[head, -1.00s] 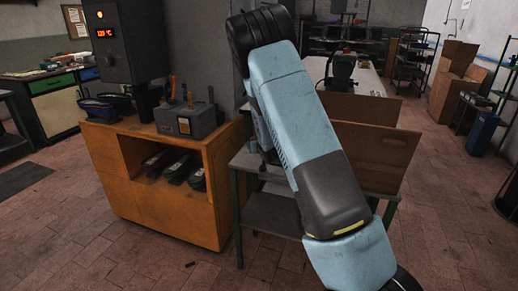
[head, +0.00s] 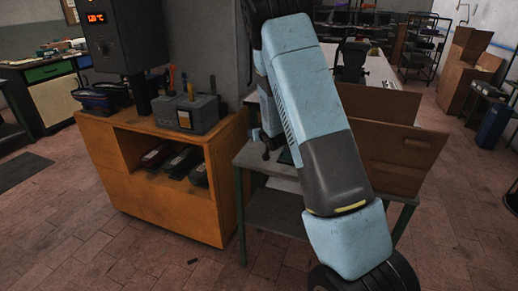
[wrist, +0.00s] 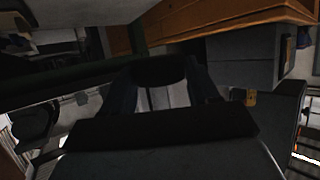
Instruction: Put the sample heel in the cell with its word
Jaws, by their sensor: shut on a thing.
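In the wrist view, my gripper (wrist: 162,95) is shut on a small black, rounded piece (wrist: 160,70), which I take for the sample heel. It sits between the fingers, with pale grey surfaces behind it. The picture is too dark to show any word on it. In the head view, my own arm covers the middle, and neither the heel nor the fingers can be made out. No cell with a readable word shows in either view.
An orange cabinet (head: 165,205) stands left, with dark items on its open shelf. A grey table (head: 275,212) and brown boards (head: 395,150) lie behind my arm.

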